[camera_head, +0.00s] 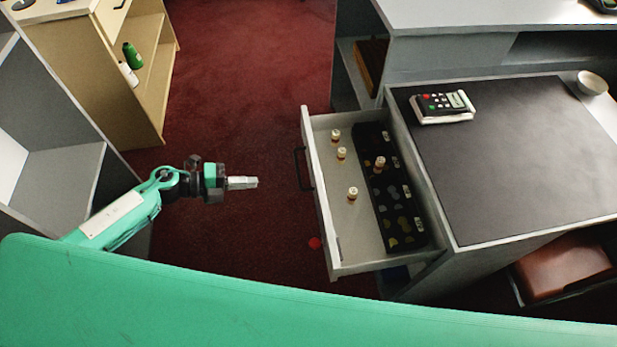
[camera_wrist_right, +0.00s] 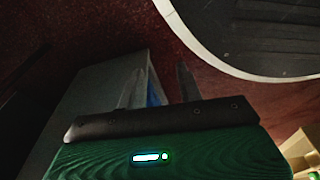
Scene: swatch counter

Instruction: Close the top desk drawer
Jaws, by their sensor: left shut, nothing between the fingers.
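The top desk drawer (camera_head: 352,225) is pulled well out from the left side of the desk (camera_head: 520,150) in the head view. Its pale front panel (camera_head: 315,200) carries a dark handle (camera_head: 302,169). My left gripper (camera_head: 255,182) is shut and empty, left of the handle with a gap of floor between them. In the right wrist view, my right gripper (camera_wrist_right: 160,78) has its two fingers apart, with nothing seen held between them. The right gripper does not show in the head view.
A wooden shelf (camera_head: 110,100) stands at upper left. Red carpet (camera_head: 250,80) is open between.

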